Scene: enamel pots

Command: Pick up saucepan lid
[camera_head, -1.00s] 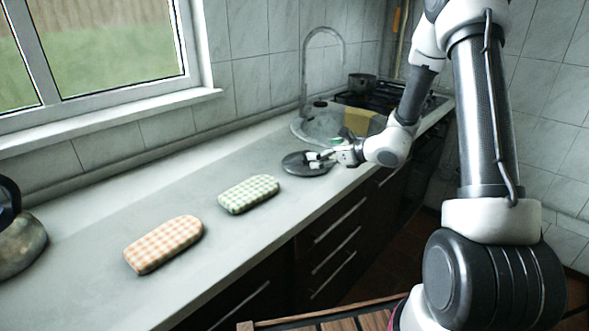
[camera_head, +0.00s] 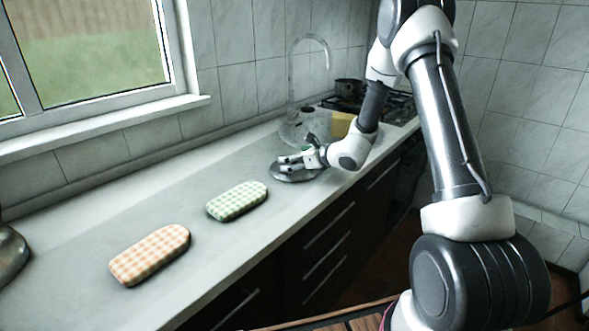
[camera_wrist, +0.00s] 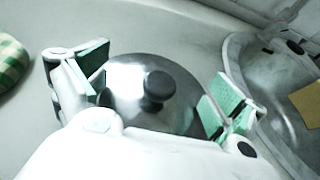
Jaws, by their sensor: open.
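The saucepan lid (camera_head: 297,175) is a round, shiny metal disc lying on the counter near the sink. In the wrist view the lid (camera_wrist: 130,88) shows its dark knob (camera_wrist: 158,88) at the centre. My gripper (camera_head: 288,162) is over the lid with its fingers spread. In the wrist view my gripper (camera_wrist: 155,95) has one green-padded finger on each side of the knob, with clear gaps to it. Nothing is held. The near part of the lid is hidden by my gripper's body in the wrist view.
A green checked pad (camera_head: 237,200) and an orange checked pad (camera_head: 150,254) lie on the counter (camera_head: 75,230). A dark pot (camera_head: 349,87) stands on the stove.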

